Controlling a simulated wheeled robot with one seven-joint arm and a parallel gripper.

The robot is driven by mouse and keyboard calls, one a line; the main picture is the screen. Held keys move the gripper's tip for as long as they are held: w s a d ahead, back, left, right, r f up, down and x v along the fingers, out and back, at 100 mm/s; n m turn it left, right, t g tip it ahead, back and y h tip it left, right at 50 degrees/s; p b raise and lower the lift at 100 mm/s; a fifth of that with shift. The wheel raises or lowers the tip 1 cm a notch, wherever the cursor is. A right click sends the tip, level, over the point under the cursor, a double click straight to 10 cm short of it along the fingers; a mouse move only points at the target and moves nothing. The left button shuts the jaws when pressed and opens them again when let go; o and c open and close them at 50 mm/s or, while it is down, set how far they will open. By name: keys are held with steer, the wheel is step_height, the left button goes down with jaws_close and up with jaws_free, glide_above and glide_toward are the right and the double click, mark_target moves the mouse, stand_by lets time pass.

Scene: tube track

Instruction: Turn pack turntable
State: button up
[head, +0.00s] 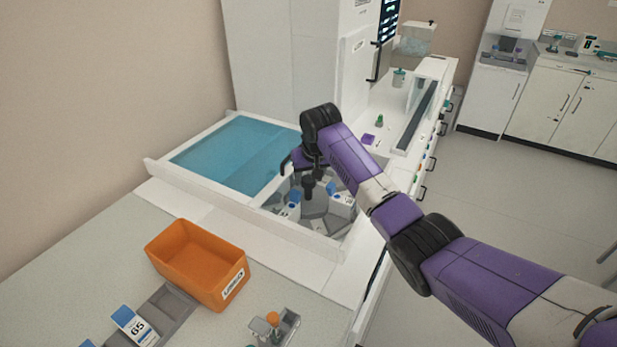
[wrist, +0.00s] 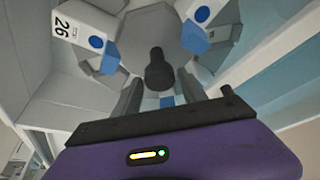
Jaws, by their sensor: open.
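The pack turntable (head: 314,212) is a grey segmented disc in a recess of the white bench, with white and blue packs (head: 341,200) around it. It fills the upper part of the wrist view (wrist: 196,38), where one pack (wrist: 80,30) reads 26. A dark upright knob (head: 309,187) stands at its centre. The knob shows in the wrist view (wrist: 157,72) between and just beyond my fingertips. My gripper (head: 304,168) is open over the turntable, with a finger on either side of the knob in the wrist view (wrist: 160,84). I cannot tell whether either finger touches it.
A blue covered panel (head: 235,155) lies beside the recess, and a white raised rim surrounds both. An orange bin (head: 196,262) stands on the front bench beside a grey rack holding a pack numbered 65 (head: 134,325). A tall white cabinet (head: 290,60) rises behind.

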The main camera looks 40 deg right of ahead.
steer(key=shift+w+f, duration=0.1)
steer(key=shift+f, duration=0.25)
jaws_close()
steer(key=shift+d+r+n+p, duration=0.1)
steer(key=shift+n+p, duration=0.2)
steer(key=shift+n, duration=0.4)
steer(key=shift+d+n+t+y, duration=0.1)
steer(key=shift+n+t+y, duration=0.2)
steer(key=shift+n+y, duration=0.85)
steer(key=shift+n+y+b, duration=0.35)
steer(key=shift+n+b, duration=0.3)
steer(key=shift+n, duration=2)
